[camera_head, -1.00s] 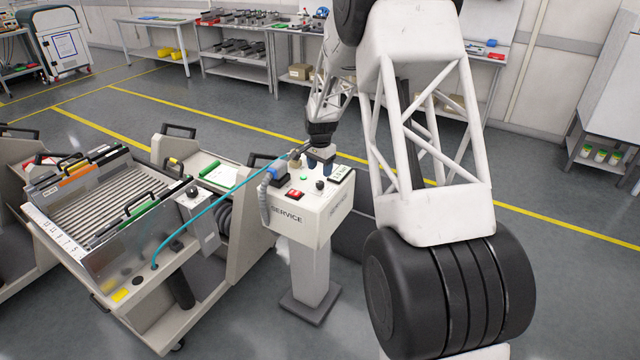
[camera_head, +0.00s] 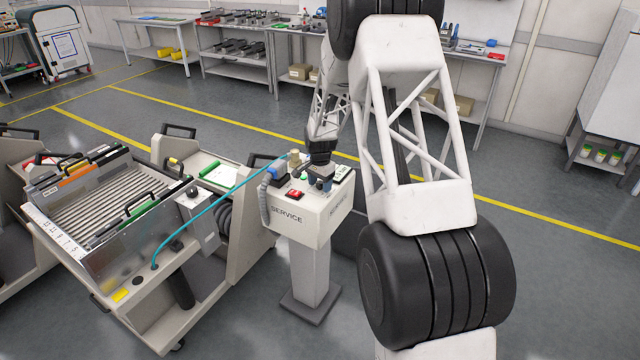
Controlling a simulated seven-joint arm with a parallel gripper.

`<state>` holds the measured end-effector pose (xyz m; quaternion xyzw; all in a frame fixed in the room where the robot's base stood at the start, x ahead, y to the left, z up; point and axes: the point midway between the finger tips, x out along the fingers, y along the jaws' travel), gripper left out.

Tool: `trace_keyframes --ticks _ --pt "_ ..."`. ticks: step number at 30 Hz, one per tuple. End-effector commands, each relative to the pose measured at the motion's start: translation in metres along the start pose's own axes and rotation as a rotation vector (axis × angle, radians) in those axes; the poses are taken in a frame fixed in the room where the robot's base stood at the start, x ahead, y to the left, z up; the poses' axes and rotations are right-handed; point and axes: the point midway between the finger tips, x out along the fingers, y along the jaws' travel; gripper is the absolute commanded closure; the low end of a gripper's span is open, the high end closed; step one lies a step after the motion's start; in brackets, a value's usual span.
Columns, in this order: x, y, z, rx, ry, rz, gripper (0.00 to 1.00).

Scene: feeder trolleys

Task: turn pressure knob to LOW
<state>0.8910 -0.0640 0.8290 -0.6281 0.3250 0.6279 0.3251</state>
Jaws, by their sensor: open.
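The white SERVICE box (camera_head: 287,216) stands on a pedestal in the middle of the view. Its sloped top carries a red switch (camera_head: 295,194), a green button (camera_head: 301,178) and a green display (camera_head: 341,176). My gripper (camera_head: 320,186) is open and points down over the right part of this top, where a small black knob sat in clear view before. The fingers now hide most or all of that knob. I cannot tell whether they touch it, nor which way it points. Any LOW marking is too small to read.
A teal hose (camera_head: 206,212) runs from the feeder trolley (camera_head: 130,300) up to the back of the box. A grey box with a black knob (camera_head: 192,192) sits on that trolley. A blue-topped fitting (camera_head: 276,171) and grey hose are at the box's left edge.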

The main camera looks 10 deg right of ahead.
Motion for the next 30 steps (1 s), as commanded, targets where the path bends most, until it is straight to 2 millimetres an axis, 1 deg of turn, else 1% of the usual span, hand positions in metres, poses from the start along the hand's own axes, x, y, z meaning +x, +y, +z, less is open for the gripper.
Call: trace_keyframes --ticks 1,9,10,11,20,26,30 --pt "0.0 0.0 0.0 0.0 0.0 0.0 0.42" --pt "0.0 0.0 0.0 0.0 0.0 0.0 0.84" --pt "0.0 0.0 0.0 0.0 0.0 0.0 0.88" --pt "0.0 0.0 0.0 0.0 0.0 0.0 0.9" --pt "0.0002 0.0001 0.0 -0.026 0.0 0.0 0.9" --pt "-0.0002 -0.0001 -0.0002 -0.101 0.0 0.0 0.9" --pt "-0.0005 0.0001 0.0 -0.189 0.0 0.0 0.9"
